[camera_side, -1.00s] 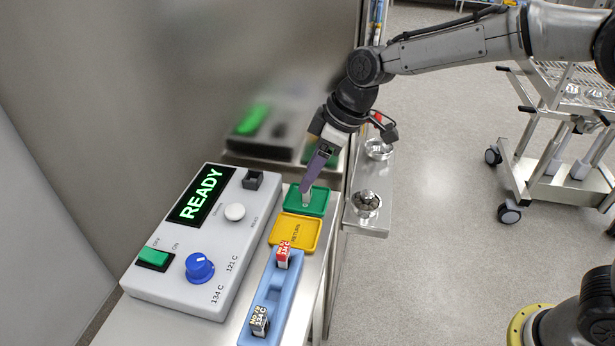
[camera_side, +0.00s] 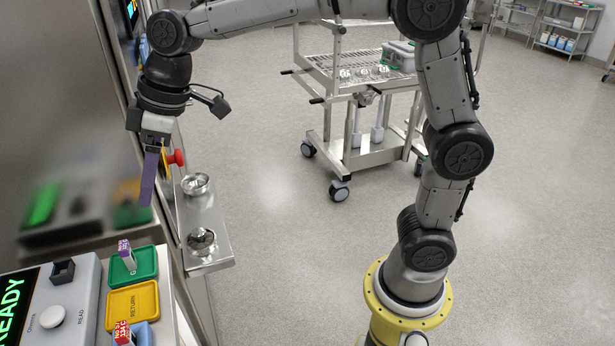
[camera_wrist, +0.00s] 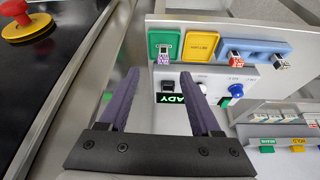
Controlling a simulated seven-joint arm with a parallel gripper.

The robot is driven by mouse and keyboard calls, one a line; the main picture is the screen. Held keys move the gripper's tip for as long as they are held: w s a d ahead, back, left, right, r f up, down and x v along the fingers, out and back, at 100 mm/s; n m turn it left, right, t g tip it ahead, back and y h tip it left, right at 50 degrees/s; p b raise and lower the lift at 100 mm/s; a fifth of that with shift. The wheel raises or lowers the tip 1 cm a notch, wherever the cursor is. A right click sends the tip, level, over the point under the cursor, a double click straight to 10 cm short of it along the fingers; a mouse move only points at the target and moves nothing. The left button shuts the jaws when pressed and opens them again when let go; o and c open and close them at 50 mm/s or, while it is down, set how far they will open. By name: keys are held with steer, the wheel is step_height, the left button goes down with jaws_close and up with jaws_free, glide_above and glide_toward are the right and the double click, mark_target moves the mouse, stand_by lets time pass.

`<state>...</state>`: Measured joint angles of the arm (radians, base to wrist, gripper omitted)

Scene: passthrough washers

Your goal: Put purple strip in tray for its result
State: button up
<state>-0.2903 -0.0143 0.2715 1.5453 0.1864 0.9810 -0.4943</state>
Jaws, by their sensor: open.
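The purple strip (camera_side: 126,257) stands in the green tray (camera_side: 148,270) and leans a little. The wrist view shows the strip (camera_wrist: 164,55) in the green tray (camera_wrist: 153,42) too, with a purple label at its lower end. My gripper (camera_side: 147,199) is open and empty, above and apart from the strip and tray. In the wrist view its two dark purple fingers (camera_wrist: 160,78) are spread with nothing between them. The yellow tray marked RETURN (camera_side: 121,308) lies beside the green one and looks empty. The green tray's lettering is partly covered.
The grey reader box (camera_side: 83,310) has a lit READY display (camera_wrist: 171,98) and a black slot (camera_wrist: 168,86) that looks empty. A blue rack (camera_wrist: 262,47) holds a red-labelled strip (camera_wrist: 235,58) and a dark-labelled strip (camera_wrist: 282,63). A red knob (camera_wrist: 14,8) sits on a yellow base.

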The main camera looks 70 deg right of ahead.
steer(key=s+d+r+m+t+h, duration=0.15)
steer(key=s+d+m, duration=0.25)
steer(key=s+d, duration=0.6)
steer(key=s+d+f+m, duration=0.2)
steer(key=s+d, duration=0.1)
steer(key=s, duration=0.4)
steer(key=s+d+f+m+h, duration=0.1)
steer(key=s+d+f+m, duration=0.1)
steer(key=s, duration=0.5)
steer(key=shift+s+d+f, duration=0.4)
steer(key=shift+f, duration=0.45)
steer(key=shift+t+h, duration=0.25)
